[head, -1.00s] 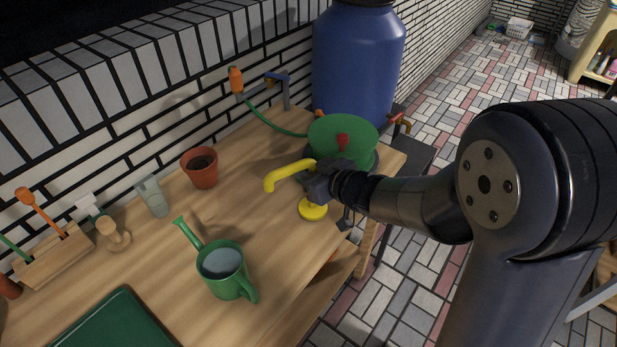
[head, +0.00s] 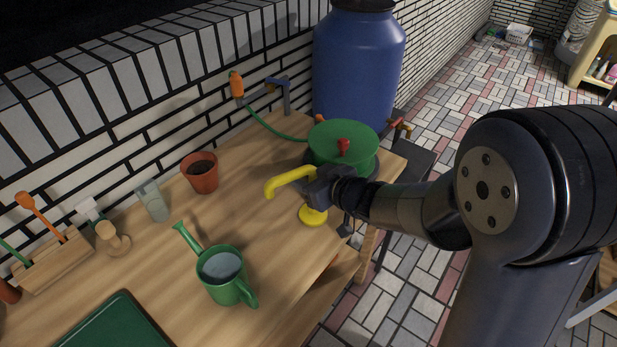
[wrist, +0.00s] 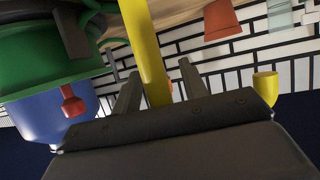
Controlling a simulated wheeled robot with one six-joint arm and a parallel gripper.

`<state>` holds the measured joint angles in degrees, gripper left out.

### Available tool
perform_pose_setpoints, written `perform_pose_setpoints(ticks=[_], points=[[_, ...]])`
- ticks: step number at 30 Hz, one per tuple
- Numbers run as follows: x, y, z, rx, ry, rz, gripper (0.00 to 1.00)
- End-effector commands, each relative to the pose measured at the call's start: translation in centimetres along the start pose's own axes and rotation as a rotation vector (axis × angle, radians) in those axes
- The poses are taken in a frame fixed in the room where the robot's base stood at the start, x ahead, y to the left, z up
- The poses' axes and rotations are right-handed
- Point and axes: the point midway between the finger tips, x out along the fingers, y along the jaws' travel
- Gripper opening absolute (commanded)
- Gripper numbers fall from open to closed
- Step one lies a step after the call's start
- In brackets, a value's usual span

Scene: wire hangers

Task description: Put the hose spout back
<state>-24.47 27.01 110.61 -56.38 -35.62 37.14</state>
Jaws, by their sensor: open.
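A yellow spout (head: 290,181), a bent pipe on a round yellow base (head: 313,217), stands upright near the table's right edge. Its curved end points left and down. My gripper (head: 316,187) is at the spout's upright part, coming from the right. In the wrist view the yellow pipe (wrist: 146,50) runs between the two open fingers of my gripper (wrist: 160,85), with gaps beside it. The spout's free end (wrist: 265,87) shows at the right there. A green reel (head: 343,140) with a red knob and a green hose stands behind my gripper. My wrist hides part of the spout's post.
An orange nozzle (head: 237,85) on the green hose is by a bracket (head: 285,92) at the wall. A terracotta pot (head: 201,173), green watering can (head: 222,275) and tool rack (head: 55,264) stand left. A blue barrel (head: 358,65) is behind. The table middle is clear.

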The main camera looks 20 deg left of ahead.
Motion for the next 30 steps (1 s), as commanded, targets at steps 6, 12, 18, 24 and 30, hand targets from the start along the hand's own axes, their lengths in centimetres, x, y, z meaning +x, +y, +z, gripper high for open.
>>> perform_pose_setpoints(ticks=[6,12,18,24,30], points=[[-3.3,0.1,-0.4,0.001,0.002,0.004,0.41],[-7.8,0.2,-0.5,0.001,0.003,0.005,0.41],[-11.0,0.1,-0.3,0.000,0.001,0.003,0.41],[-12.1,0.0,-0.2,0.000,0.001,0.000,0.41],[-12.1,0.0,-0.1,0.000,0.000,0.000,0.41]])
